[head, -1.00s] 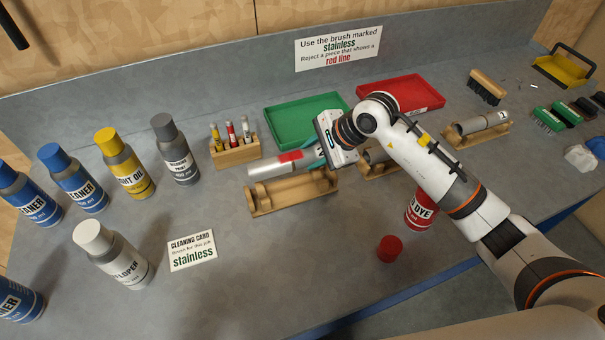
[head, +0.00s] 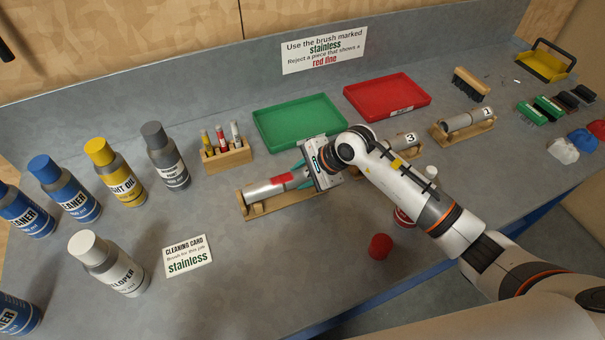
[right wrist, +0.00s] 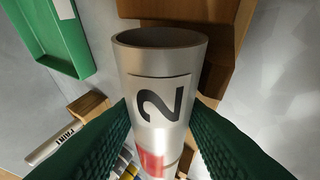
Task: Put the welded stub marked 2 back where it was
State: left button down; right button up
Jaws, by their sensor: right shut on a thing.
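The welded stub marked 2 (head: 262,190) is a grey metal tube with a red patch, lying lengthwise in or just over the left wooden cradle (head: 258,211). I cannot tell whether it rests on the wood. In the right wrist view the stub (right wrist: 160,60) shows a black 2 and its open end, with wood (right wrist: 228,45) beside it. My right gripper (head: 304,177) is shut on the stub near its right end, its green pads on both sides. The right part of the cradle is hidden behind the gripper. My left gripper is not in view.
Stub 3 (head: 402,140) and another stub (head: 460,122) lie in cradles to the right. Green (head: 335,139) and red (head: 412,104) trays stand behind. A marker rack (head: 228,160), bottles and a cleaning card (head: 188,255) are left; a red cap (head: 380,246) is in front.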

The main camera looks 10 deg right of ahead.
jog(key=shift+f, duration=0.15)
jog(key=o, duration=1.2)
jog(key=shift+o, duration=0.2)
jog(key=shift+r, duration=0.25)
jog(key=shift+r+p, duration=0.35)
jog(key=shift+p, duration=0.25)
jog(key=b+v, duration=0.3)
jog(key=v, duration=0.8)
jog(key=shift+s+d+r, duration=0.2)
jog(key=shift+d, duration=0.1)
